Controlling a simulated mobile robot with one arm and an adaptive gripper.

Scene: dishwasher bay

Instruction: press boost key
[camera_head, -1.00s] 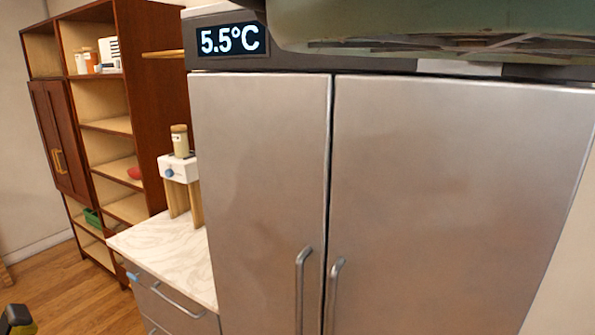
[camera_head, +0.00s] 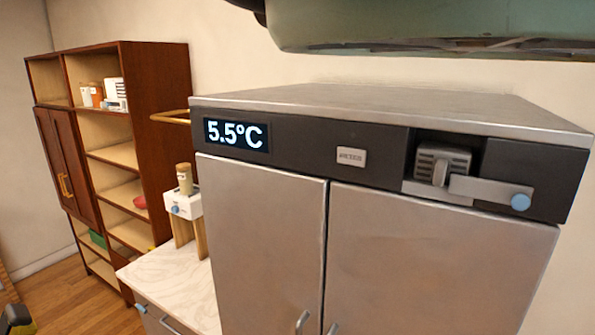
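A steel cabinet with two doors (camera_head: 440,260) fills the middle and right. Its dark top panel holds a lit display (camera_head: 236,134) reading 5.5°C. Right of the display is a small light-grey rectangular key (camera_head: 351,157) with lettering too small to read surely. Farther right, a grey latch-like fitting (camera_head: 443,165) sits in a recess, with a flat bar ending in a blue round knob (camera_head: 521,202). I cannot confirm by label which part is the boost key.
A brown shelf unit (camera_head: 155,100) is farther left. The space before the panel looks clear.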

